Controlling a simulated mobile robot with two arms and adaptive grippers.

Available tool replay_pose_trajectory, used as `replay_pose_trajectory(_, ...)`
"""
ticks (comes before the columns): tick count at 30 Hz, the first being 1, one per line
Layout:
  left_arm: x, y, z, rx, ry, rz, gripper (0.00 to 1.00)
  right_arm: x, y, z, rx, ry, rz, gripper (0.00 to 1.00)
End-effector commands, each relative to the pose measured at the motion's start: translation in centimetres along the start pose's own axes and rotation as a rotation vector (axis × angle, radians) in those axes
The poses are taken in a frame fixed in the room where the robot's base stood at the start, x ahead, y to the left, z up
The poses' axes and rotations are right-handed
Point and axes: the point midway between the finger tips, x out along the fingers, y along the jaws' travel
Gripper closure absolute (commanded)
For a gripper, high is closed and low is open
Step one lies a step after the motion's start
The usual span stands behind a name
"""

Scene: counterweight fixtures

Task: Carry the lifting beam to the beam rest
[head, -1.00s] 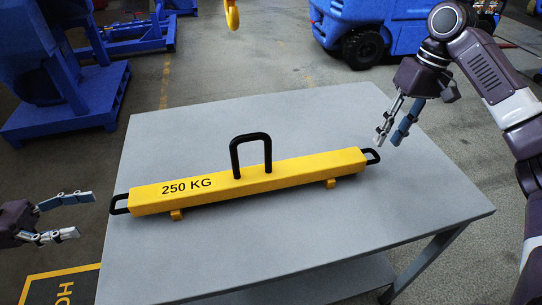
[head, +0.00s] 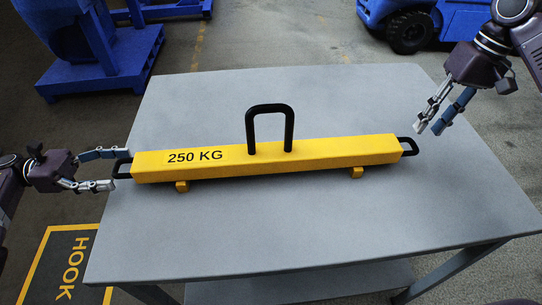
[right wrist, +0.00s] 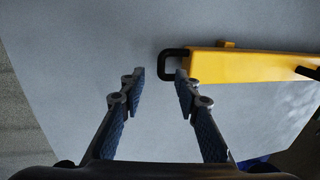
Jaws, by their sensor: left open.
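The yellow lifting beam (head: 330,151), marked 250 KG, lies on the grey table (head: 270,225). It has a black loop on top and a black handle at each end. My left gripper (head: 122,169) is open at the beam's left handle, its fingers on either side of it; I cannot tell whether they touch. My right gripper (head: 428,130) is open and empty, above and just beyond the right handle. In the right wrist view that handle (right wrist: 169,62) lies by the right-hand finger of my gripper (right wrist: 160,75). I do not see the beam rest.
A floor marking with the word HOOK (head: 70,265) lies left of the table. Blue machinery on a blue pallet (head: 105,70) stands at the back left, and a blue vehicle (head: 415,20) at the back right. The table is otherwise clear.

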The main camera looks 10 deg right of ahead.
Motion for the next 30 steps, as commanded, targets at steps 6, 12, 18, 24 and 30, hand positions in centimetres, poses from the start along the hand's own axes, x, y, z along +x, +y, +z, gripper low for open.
replay_pose_trajectory(6, 0.3, 0.0, 0.0, 0.001, 0.001, 0.000, 0.32, 0.4, -0.1, 0.0, -0.002, -0.001, -0.001, 0.70)
replay_pose_trajectory(12, 1.9, 0.0, -0.1, 0.000, 0.002, -0.002, 0.32, 2.1, -0.1, 0.0, -0.002, -0.004, -0.002, 0.70)
replay_pose_trajectory(18, 4.4, -0.1, -0.1, 0.000, 0.001, -0.002, 0.32, 4.6, -0.1, 0.0, -0.002, -0.004, -0.003, 0.70)
replay_pose_trajectory(24, 6.7, -0.1, -0.1, -0.001, 0.001, -0.002, 0.32, 6.8, 0.0, 0.0, 0.000, -0.002, 0.000, 0.70)
replay_pose_trajectory(30, 7.7, 0.0, 0.0, 0.000, 0.001, 0.000, 0.32, 7.7, 0.0, 0.0, -0.001, 0.000, -0.001, 0.70)
